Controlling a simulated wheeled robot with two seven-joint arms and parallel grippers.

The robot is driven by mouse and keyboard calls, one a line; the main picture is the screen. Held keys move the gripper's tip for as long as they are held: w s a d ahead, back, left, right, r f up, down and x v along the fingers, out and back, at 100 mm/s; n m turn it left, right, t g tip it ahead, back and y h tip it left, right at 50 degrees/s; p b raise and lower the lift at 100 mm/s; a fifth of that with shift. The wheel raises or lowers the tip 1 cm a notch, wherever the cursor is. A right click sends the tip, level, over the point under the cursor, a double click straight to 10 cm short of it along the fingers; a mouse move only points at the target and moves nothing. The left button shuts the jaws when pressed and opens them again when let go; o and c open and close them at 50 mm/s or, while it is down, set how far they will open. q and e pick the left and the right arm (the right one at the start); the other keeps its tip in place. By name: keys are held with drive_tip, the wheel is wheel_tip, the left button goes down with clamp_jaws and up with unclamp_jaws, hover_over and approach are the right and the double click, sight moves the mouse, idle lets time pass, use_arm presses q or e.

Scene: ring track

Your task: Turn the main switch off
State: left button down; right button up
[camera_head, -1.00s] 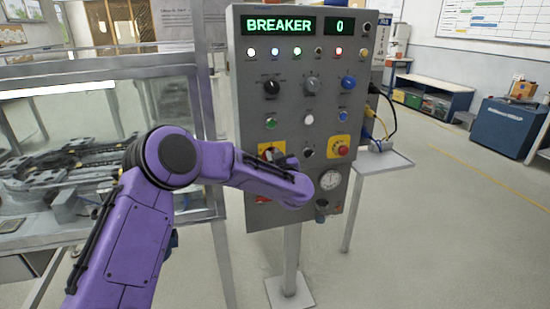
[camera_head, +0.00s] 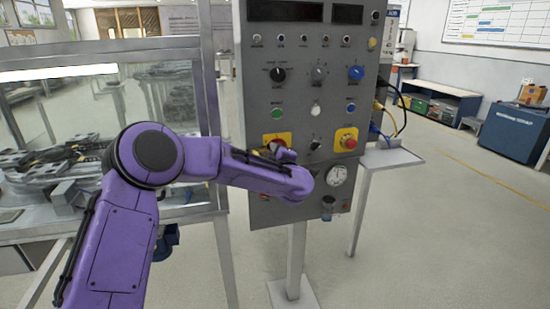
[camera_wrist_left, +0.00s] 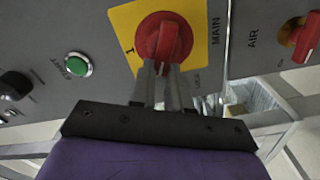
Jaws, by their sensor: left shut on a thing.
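The main switch (camera_head: 277,140) is a red rotary knob on a yellow plate, low on the left side of the grey control panel (camera_head: 255,100). My left forearm partly hides it in the head view. In the left wrist view the red knob (camera_wrist_left: 163,40) shows clearly beside the word MAIN. My left gripper (camera_wrist_left: 161,72) is shut on the knob's handle, its fingers either side of it. The panel's upper displays (camera_head: 285,11) are dark and the row of small lamps below them looks unlit. My right gripper is not in view.
A red AIR handle (camera_wrist_left: 304,40) and a green button (camera_wrist_left: 77,65) flank the switch in the wrist view. A red mushroom button (camera_head: 348,141) and a gauge (camera_head: 336,176) are close by. A glass-sided enclosure (camera_head: 190,215) stands left. Open floor lies right.

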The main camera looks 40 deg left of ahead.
use_arm(q)
drive_tip(key=shift+s+a+f+n+b, duration=0.1)
drive_tip(key=shift+f+n+b, duration=0.25)
drive_tip(key=shift+n+b, duration=0.75)
drive_tip(key=shift+f+n+b, duration=0.3)
drive_tip(key=shift+n+b, duration=0.6)
drive_tip(key=shift+n, duration=0.4)
drive_tip(key=c, duration=1.1)
unclamp_jaws()
drive_tip(key=shift+r, duration=0.1)
drive_tip(key=b+v, duration=0.1)
drive_tip(key=v, duration=0.9)
drive_tip(key=shift+s+d, duration=0.2)
drive_tip(key=shift+s, duration=0.05)
